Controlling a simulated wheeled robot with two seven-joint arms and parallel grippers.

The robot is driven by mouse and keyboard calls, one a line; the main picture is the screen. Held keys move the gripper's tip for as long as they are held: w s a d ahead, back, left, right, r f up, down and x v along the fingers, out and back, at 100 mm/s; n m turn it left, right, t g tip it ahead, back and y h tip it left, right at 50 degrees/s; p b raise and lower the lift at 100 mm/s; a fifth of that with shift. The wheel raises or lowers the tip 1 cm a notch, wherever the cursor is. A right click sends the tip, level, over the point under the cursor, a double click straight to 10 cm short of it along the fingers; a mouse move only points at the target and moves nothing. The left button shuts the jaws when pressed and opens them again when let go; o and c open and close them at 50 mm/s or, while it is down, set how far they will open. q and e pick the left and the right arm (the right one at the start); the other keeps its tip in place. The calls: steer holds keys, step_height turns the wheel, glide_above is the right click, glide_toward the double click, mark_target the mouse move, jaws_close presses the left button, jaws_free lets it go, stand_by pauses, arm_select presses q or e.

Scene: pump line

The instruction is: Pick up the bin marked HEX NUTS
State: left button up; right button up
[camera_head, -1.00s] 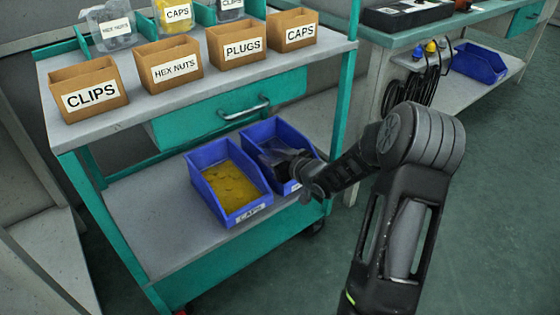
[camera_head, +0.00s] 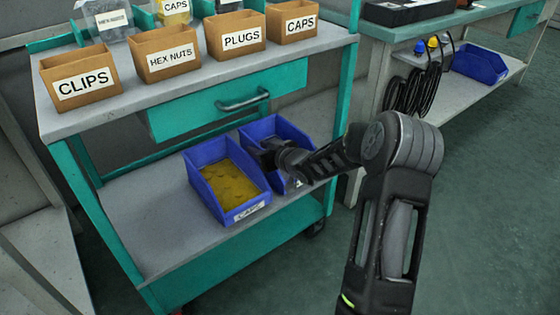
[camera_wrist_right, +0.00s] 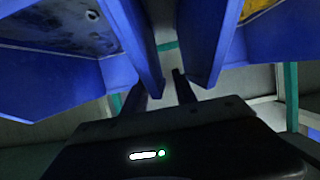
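A small cardboard box marked HEX NUTS (camera_head: 172,58) stands on the cart's top shelf. On the lower shelf is a blue bin (camera_head: 262,131) whose label is hidden behind my right arm. The wrist view shows dark grey contents in the blue bin at left (camera_wrist_right: 60,85). Beside it is a blue bin marked CAPS (camera_head: 247,213), with yellow contents. My right gripper (camera_head: 262,155) is at the facing walls of these two bins. In the wrist view its dark fingers (camera_wrist_right: 159,90) are apart, with the left bin's wall end near or between them; contact is unclear. My left gripper is not in view.
Cardboard boxes marked CLIPS (camera_head: 84,85), PLUGS (camera_head: 240,40) and CAPS (camera_head: 298,25) line the top shelf. A teal drawer (camera_head: 200,108) hangs above the blue bins. The lower shelf (camera_head: 140,225) is clear at left.

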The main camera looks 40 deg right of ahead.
stand_by(0.5)
jaws_close()
stand_by(1.2)
steer(key=shift+r, duration=0.15)
